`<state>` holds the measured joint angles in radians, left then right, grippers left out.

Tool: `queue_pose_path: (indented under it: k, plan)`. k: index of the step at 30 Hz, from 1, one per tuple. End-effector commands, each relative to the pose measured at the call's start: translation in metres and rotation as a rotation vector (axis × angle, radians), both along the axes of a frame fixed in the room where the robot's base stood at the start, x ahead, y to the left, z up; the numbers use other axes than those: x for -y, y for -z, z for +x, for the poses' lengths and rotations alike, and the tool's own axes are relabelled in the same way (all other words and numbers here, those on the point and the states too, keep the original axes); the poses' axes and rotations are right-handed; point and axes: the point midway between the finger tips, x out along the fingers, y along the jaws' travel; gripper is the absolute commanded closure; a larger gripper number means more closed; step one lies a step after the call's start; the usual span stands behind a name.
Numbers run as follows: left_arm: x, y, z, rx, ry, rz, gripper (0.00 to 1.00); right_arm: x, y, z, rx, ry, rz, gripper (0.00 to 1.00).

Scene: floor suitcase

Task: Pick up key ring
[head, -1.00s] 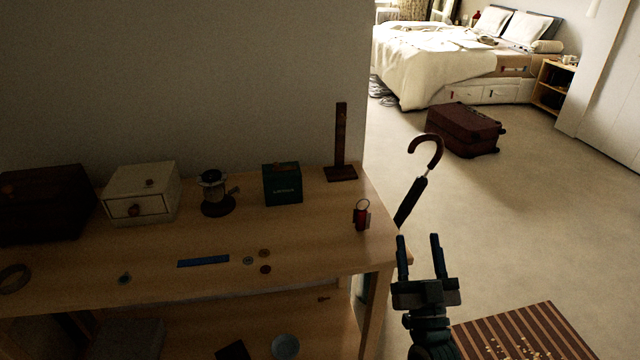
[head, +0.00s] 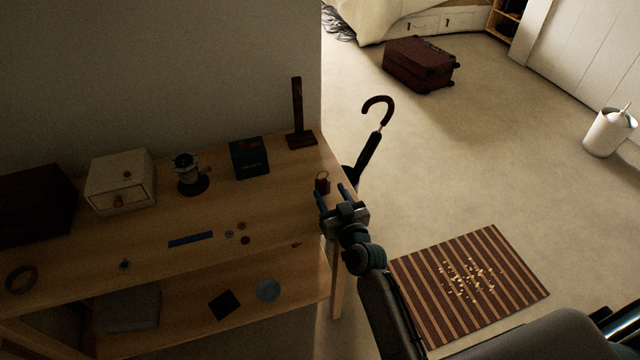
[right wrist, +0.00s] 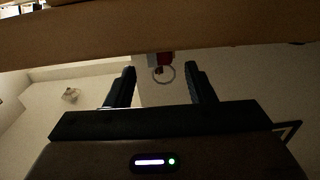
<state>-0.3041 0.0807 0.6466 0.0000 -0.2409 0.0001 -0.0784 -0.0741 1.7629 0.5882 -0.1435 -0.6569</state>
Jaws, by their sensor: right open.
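The key ring (head: 322,184), a small dark red fob with a thin ring on top, is at the right end of the wooden table. My right gripper (head: 332,193) is open at the table's right end, its fingertips pointing at the key ring and close to it. In the right wrist view the ring (right wrist: 164,75) and red fob show between the two open fingers (right wrist: 160,70). Nothing is held. I cannot tell how much depth separates the fingertips from it. My left gripper is not in view.
The table (head: 90,250) carries a white drawer box (head: 121,182), a dark green box (head: 249,158) and a wooden post (head: 298,115). An umbrella (head: 368,155) leans at its right end. A striped mat (head: 420,290) and dark red suitcase (head: 418,65) lie on the open floor.

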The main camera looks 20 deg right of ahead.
Motion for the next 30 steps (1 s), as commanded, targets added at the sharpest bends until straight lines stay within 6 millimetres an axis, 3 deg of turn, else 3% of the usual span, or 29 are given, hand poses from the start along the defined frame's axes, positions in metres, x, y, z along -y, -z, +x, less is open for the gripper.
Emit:
queue_pose_path:
  k: [12, 22, 30]
  plan:
    - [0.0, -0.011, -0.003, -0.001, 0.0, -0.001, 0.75, -0.007, -0.003, 0.049, 0.001, 0.0, 0.0, 0.51]
    - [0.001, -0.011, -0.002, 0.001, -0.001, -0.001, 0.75, -0.007, -0.001, 0.056, 0.0, 0.0, -0.001, 0.51]
    - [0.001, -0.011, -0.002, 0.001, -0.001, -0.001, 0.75, -0.007, -0.001, 0.056, 0.0, 0.0, -0.001, 1.0]
